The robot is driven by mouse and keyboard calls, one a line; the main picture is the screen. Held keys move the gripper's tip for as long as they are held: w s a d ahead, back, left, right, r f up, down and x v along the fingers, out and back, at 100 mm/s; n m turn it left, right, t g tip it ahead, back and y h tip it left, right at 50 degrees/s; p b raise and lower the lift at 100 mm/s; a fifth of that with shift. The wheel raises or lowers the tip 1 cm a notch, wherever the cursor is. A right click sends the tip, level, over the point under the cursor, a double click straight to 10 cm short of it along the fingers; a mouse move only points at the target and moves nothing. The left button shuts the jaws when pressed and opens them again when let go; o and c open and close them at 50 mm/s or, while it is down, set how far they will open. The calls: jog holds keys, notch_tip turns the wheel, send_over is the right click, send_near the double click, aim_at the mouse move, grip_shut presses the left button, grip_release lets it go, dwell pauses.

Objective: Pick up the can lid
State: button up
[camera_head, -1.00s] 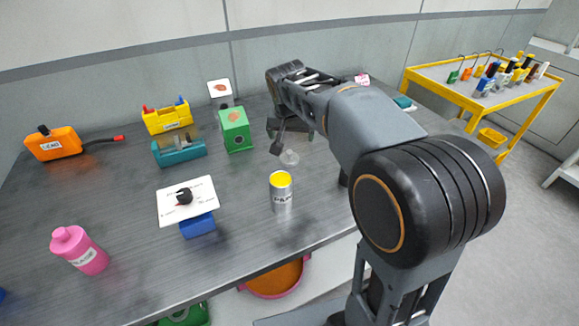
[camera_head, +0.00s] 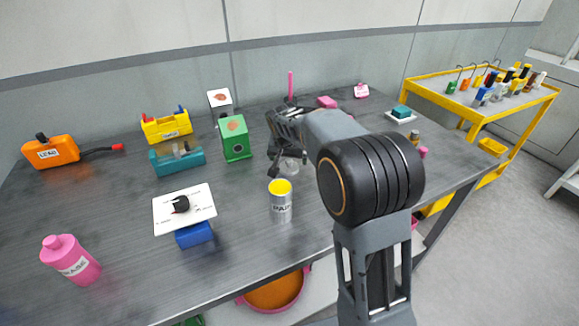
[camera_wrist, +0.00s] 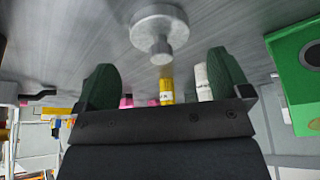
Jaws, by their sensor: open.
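The can lid (camera_wrist: 158,28) is a grey metal disc with a small round knob, lying on the dark table. In the wrist view it shows at the top centre, with its knob toward the gap between my fingers. In the head view the lid (camera_head: 290,165) is a pale disc, partly hidden by my gripper (camera_head: 278,160). In the wrist view my gripper (camera_wrist: 164,82) shows two dark green fingers spread apart with nothing between them. The lid is beyond the fingertips, apart from them. The silver can (camera_head: 281,204) with a yellow top stands nearer the front edge.
A green box (camera_head: 236,142) stands left of my gripper; it also shows at the right in the wrist view (camera_wrist: 298,60). A white card (camera_head: 185,210) on a blue block lies left of the can. A pink bottle (camera_head: 72,262) is at the front left. A yellow cart (camera_head: 480,115) stands to the right.

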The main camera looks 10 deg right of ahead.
aim_at(289, 160)
jog(key=shift+x, duration=1.95)
jog(key=shift+a, duration=0.1)
jog(key=c, duration=0.9)
jog(key=shift+o, duration=0.2)
jog(key=shift+r, duration=0.1)
